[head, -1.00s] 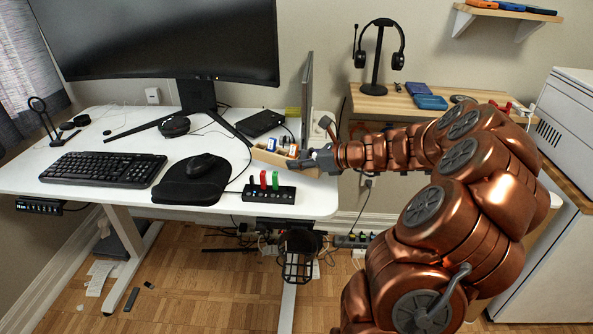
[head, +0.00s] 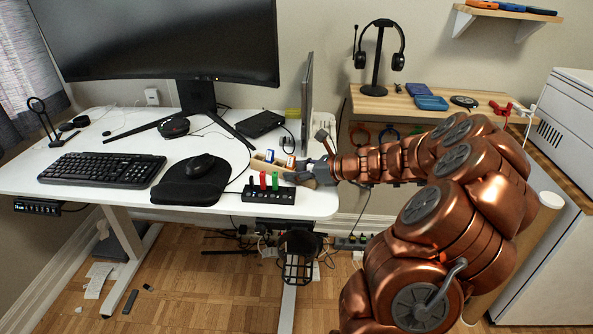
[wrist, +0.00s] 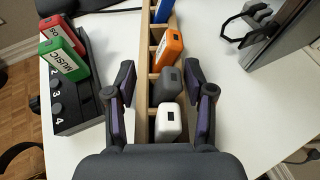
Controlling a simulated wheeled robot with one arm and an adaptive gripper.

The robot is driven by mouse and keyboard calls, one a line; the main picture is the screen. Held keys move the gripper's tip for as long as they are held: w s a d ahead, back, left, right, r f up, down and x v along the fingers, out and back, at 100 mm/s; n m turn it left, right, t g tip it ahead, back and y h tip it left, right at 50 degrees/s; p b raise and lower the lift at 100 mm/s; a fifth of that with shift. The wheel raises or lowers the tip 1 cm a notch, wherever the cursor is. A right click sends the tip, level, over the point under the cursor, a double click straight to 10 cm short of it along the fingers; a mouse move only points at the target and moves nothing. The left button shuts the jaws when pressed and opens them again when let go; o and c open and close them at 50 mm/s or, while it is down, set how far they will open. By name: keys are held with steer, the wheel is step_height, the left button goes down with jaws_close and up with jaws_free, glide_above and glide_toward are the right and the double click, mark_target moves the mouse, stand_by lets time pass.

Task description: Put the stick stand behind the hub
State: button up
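The stick stand, a narrow light-wood rack (head: 257,163), is on the white desk behind the hub, towards its right. In the wrist view the stand (wrist: 154,88) holds a blue, an orange, a grey and a white stick in a row. The hub (head: 255,193) is a black strip with a red and a green stick upright in it; the wrist view shows the hub (wrist: 80,100) left of the stand. My gripper (wrist: 162,92) is open, one finger on each side of the stand, with narrow gaps. In the head view my gripper (head: 308,170) covers the stand's right end.
A black mouse on a dark mat (head: 190,190) lies left of the hub. A black box (head: 260,123) and the monitor's foot are behind the stand. A thin upright panel (head: 307,100) stands at the desk's right edge, close to my gripper.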

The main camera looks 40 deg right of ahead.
steer(key=shift+o, duration=0.8)
steer(key=shift+d+r, duration=0.1)
steer(key=shift+r, duration=0.1)
steer(key=p+v, duration=0.1)
steer(key=v, duration=1.1)
steer(key=shift+p, duration=0.3)
steer(key=a+n+g, duration=0.1)
steer(key=a+n, duration=0.1)
steer(key=a, duration=0.3)
steer(key=a+n+g+y, duration=0.1)
steer(key=a+n+g, duration=0.1)
steer(key=a, duration=0.4)
steer(key=a+n+g+y, duration=0.1)
steer(key=a+n, duration=0.3)
steer(key=a, duration=0.1)
steer(key=shift+w+a+g, duration=0.1)
steer(key=shift+a+g, duration=0.15)
steer(key=shift+g, duration=0.15)
steer(key=s+a+f+n+g, duration=0.2)
steer(key=s+a+n+g, duration=0.35)
steer(key=a+n, duration=0.4)
steer(key=s+a+f+n+g+h, duration=0.25)
steer(key=s+a+n, duration=0.4)
steer(key=s, duration=0.45)
steer(key=s+d+n+g+h, duration=0.2)
steer(key=s+n+h, duration=0.3)
steer(key=s, duration=0.4)
steer(key=shift+n, duration=0.9)
